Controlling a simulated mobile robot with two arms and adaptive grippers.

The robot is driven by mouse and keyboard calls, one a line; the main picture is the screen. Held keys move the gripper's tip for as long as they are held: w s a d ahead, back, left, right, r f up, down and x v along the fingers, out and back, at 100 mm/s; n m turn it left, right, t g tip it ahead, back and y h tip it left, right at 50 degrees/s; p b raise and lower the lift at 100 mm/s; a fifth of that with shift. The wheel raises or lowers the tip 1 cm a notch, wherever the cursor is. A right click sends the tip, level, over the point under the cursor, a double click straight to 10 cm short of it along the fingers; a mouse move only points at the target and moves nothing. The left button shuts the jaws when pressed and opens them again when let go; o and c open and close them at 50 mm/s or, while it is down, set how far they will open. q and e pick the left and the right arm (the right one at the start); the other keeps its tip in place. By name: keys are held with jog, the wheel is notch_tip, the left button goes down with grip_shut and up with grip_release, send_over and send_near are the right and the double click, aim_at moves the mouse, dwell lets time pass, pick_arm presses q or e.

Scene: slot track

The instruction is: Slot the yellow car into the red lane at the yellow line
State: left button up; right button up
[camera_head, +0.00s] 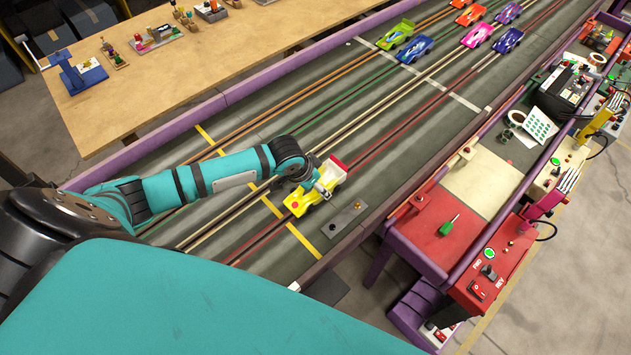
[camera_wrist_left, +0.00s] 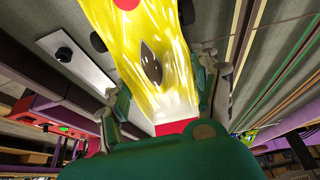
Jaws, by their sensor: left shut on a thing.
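The yellow car (camera_head: 299,203), with a white and red rear, is over the red lane (camera_head: 378,150) in the head view. Its nose is close to the yellow line (camera_head: 306,240) that crosses the track. In the left wrist view the car (camera_wrist_left: 150,50) fills the space between the fingers of my left gripper (camera_wrist_left: 166,100). The slot under the car is hidden, and I cannot tell whether the car is seated or just above the track. My right gripper is not in view.
A grey plate with dark knobs (camera_head: 345,219) lies right beside the car. Several other cars, including a green one (camera_head: 396,34), stand farther up the track. A red and cream bench (camera_head: 440,240) holds a green screwdriver.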

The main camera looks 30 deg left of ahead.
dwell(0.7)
pick_arm(q)
jog(key=shift+p, duration=0.45)
dwell(0.4)
jog(key=shift+p, duration=0.55)
dwell(0.3)
jog(key=shift+f+b, duration=0.5)
jog(key=shift+f, duration=0.7)
dwell(0.3)
jog(key=o, duration=1.4)
